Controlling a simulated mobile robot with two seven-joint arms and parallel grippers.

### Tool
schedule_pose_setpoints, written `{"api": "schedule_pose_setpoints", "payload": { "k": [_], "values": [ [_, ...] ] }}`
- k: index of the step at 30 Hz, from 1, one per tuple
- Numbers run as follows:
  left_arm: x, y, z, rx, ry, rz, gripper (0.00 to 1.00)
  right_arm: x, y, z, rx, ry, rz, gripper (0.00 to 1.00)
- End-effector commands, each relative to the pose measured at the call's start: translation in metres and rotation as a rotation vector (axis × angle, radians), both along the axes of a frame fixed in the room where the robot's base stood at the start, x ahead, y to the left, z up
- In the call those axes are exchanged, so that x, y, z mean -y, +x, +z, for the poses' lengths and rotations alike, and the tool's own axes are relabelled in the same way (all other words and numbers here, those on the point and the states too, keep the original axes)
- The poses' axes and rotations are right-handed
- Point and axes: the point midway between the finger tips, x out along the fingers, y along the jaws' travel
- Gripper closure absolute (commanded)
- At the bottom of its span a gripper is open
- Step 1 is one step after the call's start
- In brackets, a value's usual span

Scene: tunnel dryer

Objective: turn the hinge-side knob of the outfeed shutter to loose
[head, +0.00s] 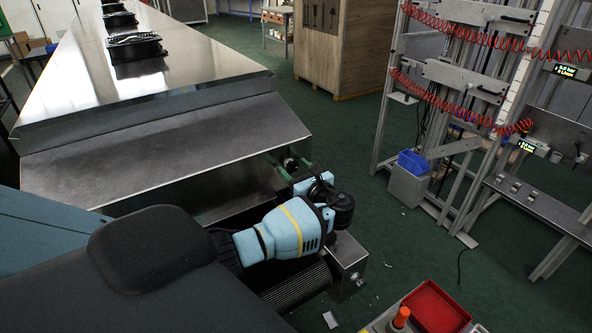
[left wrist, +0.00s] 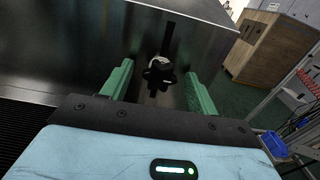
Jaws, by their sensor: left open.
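A black star-shaped knob (left wrist: 158,74) sits on a dark metal panel (left wrist: 80,45), below a narrow black upright slot, with some bright metal behind it. My left gripper (left wrist: 158,88) has its two green fingers apart, one on each side of the knob, with visible gaps to both. In the head view my left gripper (head: 288,165) is at the right end of the dryer, below the sloped metal panel (head: 165,150). The knob there is small and mostly hidden by the fingers and wrist. I cannot read its loose or tight setting. My right gripper is not in view.
A long metal conveyor top (head: 190,70) carries black trays (head: 135,46). A wooden crate (head: 345,45) and a metal rack (head: 450,90) with red coiled hoses stand to the right. A red bin (head: 435,308) is at lower right. Green floor between is mostly clear.

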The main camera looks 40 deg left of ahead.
Motion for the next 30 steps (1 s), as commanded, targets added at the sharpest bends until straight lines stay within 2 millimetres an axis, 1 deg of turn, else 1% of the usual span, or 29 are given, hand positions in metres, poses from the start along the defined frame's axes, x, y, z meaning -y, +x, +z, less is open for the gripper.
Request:
{"api": "schedule_pose_setpoints", "payload": {
  "k": [1, 2, 9, 12, 17, 22, 30],
  "values": [
    [0.0, 0.0, 0.0002, 0.0, 0.0, 0.0, 0.4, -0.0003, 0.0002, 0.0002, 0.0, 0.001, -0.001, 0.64],
    [0.0001, 0.0, 0.0002, 0.0, 0.0, 0.0, 0.43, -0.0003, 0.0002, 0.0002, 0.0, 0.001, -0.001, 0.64],
    [0.0003, -0.0001, 0.0001, 0.0, 0.0, 0.0, 0.74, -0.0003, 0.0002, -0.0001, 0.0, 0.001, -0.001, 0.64],
    [0.0003, -0.0001, 0.0001, 0.0, 0.0, 0.0, 0.85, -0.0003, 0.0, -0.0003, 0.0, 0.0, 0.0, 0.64],
    [0.0005, -0.0001, 0.0, 0.009, -0.004, 0.0, 0.85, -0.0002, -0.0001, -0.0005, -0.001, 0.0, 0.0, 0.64],
    [0.0006, -0.0001, 0.0001, 0.057, -0.018, 0.0, 0.85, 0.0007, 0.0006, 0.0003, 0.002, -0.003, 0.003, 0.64],
    [0.0007, -0.0003, -0.0001, 0.234, -0.07, 0.001, 0.85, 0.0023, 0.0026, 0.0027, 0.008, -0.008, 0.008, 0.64]
  ]
}}
